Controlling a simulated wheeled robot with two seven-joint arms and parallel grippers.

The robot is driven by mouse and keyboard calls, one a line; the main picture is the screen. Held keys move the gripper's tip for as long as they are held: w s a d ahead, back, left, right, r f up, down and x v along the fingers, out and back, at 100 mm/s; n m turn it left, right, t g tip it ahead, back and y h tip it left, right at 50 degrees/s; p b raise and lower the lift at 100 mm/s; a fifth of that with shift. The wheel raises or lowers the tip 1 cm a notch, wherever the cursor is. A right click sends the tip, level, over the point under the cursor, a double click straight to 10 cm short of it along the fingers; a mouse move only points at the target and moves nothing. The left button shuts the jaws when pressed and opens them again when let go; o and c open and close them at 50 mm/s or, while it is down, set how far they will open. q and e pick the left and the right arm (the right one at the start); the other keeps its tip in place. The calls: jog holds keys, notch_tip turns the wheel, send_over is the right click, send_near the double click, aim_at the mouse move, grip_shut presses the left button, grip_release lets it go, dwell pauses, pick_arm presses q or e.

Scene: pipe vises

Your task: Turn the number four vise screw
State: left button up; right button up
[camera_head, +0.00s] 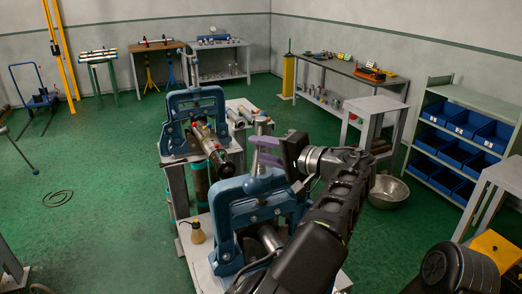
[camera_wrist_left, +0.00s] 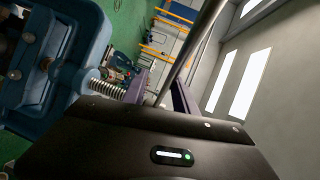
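A blue pipe vise (camera_head: 225,222) stands on the near bench, and a second blue vise (camera_head: 183,108) stands beyond it with a pipe. No vise number is readable. My left gripper (camera_head: 267,150) is above the near vise, its two purple fingers apart. In the left wrist view, a metal rod (camera_wrist_left: 195,52) passes between the open fingers (camera_wrist_left: 160,98), and I see no firm grip on it. A threaded vise screw (camera_wrist_left: 106,87) shows beside the left finger, and a blue vise frame (camera_wrist_left: 90,30) fills the left. My right gripper is not visible.
A small yellowish bottle (camera_head: 196,233) stands on the bench left of the near vise. A metal bowl (camera_head: 388,192) lies on the floor to the right. A shelf with blue bins (camera_head: 470,123) stands at the far right. The green floor at left is mostly clear, with a coiled hose (camera_head: 57,198).

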pick_arm(q)
jog(key=shift+r, duration=0.1)
jog(key=v, duration=0.7)
jog(key=shift+s+d+p, duration=0.25)
jog(key=shift+d+p, duration=0.05)
jog(key=shift+c, duration=0.4)
